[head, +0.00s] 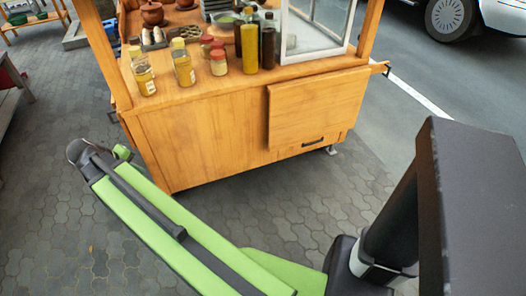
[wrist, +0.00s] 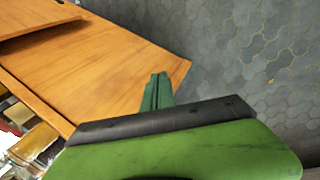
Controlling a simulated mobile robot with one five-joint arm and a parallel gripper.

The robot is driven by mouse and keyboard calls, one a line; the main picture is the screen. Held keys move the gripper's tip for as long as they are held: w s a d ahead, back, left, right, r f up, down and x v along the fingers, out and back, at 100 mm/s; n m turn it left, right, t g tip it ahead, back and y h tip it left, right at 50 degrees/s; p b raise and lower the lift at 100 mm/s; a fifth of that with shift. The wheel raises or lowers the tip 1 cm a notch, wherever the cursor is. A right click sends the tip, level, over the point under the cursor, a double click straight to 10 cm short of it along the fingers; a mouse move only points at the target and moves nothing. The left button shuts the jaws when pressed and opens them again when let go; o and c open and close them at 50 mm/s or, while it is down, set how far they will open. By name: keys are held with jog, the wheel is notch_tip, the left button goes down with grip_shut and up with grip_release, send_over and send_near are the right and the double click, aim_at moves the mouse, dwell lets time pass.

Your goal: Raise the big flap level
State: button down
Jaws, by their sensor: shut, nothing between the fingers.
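The big flap (head: 315,108) is a wooden panel hanging down against the right part of the cart's front. Its top edge lies just under the counter, and a dark handle (head: 313,142) shows by its lower edge. In the wrist view part of what looks like the flap (wrist: 35,28) shows at the top left. My gripper (wrist: 157,90) has its green fingers together and empty, in front of the plain left part of the cart front. In the head view only a bit of my gripper (head: 122,152) shows, left of the cart and well apart from the flap.
The wooden cart (head: 205,140) carries bottles and jars (head: 218,62) and a glass case (head: 315,30) on its counter. A post (head: 100,50) rises at its left corner. Clear paving (head: 60,200) lies in front and to the left. A car (head: 470,15) stands at the far right.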

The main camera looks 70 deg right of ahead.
jog(key=s+d+f+m+g+h+b, duration=0.1)
jog(key=s+d+f+g+h+b, duration=0.15)
jog(key=s+d+f+b, duration=0.6)
jog(key=s+d+f+m+g+h+b, duration=0.1)
jog(key=s+d+f+g+h+b, duration=0.2)
jog(key=d+b, duration=1.05)
jog(key=s+d+f+m+g+h+b, duration=0.1)
jog(key=s+d+f+h+b, duration=0.2)
jog(key=s+d+f+b, duration=0.75)
jog(key=shift+g+h, duration=0.65)
jog(key=shift+g, duration=0.2)
jog(key=s+d+r+b, duration=0.1)
jog(key=d, duration=0.5)
jog(key=s+d+r+b, duration=0.1)
jog(key=s+d, duration=0.1)
jog(key=d, duration=0.4)
jog(key=s+d+r+b, duration=0.1)
jog(key=s+d, duration=0.1)
jog(key=d, duration=0.5)
jog(key=shift+s+d, duration=0.1)
jog(key=shift+s, duration=0.15)
